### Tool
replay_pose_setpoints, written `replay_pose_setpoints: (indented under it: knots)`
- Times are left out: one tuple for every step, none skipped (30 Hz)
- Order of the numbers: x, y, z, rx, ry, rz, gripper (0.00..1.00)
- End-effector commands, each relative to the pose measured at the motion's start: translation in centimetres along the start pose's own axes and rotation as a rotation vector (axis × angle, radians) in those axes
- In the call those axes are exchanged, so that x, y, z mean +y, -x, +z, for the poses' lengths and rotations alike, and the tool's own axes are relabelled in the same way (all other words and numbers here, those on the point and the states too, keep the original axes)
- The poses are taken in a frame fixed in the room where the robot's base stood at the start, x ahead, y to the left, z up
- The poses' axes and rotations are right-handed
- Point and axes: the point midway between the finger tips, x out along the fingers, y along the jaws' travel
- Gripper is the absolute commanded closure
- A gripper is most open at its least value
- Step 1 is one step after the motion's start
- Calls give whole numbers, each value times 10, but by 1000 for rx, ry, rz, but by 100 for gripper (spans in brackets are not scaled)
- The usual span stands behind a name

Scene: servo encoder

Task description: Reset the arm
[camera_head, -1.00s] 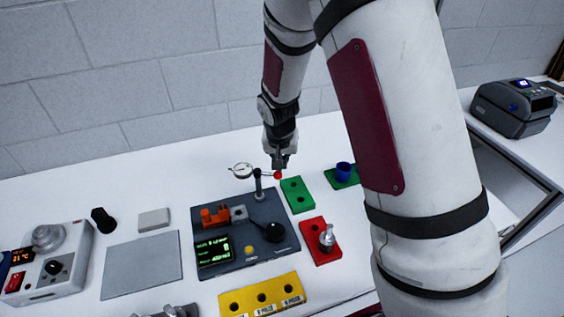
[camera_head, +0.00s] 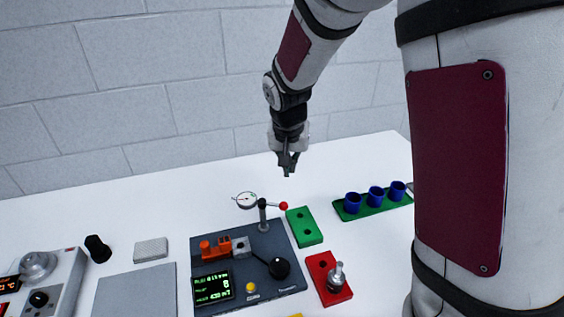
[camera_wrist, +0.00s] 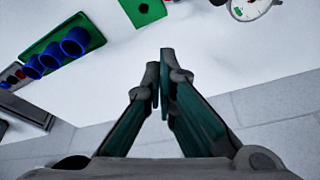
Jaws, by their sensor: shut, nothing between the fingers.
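My gripper (camera_head: 287,170) is shut and empty. In the head view it hangs above the white table, behind the dial gauge and the grey test fixture. In the wrist view its two fingers (camera_wrist: 162,82) come together at the tips with nothing between them. My arm reaches down to it from the top of the head view, and a large arm link covers the right side.
The grey fixture (camera_head: 215,308) carries a dial gauge (camera_head: 246,200), a red-tipped lever (camera_head: 283,206) and a black knob (camera_head: 279,268). A green block (camera_head: 304,226), a red block (camera_head: 341,297) and a green tray (camera_head: 378,208) with blue cups stand to its right. The table's back is clear.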

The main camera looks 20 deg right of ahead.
Motion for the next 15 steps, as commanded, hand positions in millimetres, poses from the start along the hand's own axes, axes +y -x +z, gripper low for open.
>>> replay_pose_setpoints:
  knots:
    - [0,2,0,0,0,0,100]
    - [0,2,0,0,0,0,100]
    - [0,2,0,0,0,0,100]
    - [0,3,0,0,0,-1,100]
    - [1,6,1,1,1,-3,100]
    - [3,12,2,2,4,-8,100]
    - [4,18,3,3,7,-14,100]
    - [6,24,4,5,12,-20,100]
    - [10,36,6,9,20,-30,100]
    - [13,45,9,11,28,-37,100]
    - [16,55,12,14,35,-46,100]
    - [21,68,16,18,49,-58,100]
    - [25,79,21,21,61,-67,100]
    - [29,89,25,26,71,-76,100]
    - [34,102,31,30,86,-86,100]
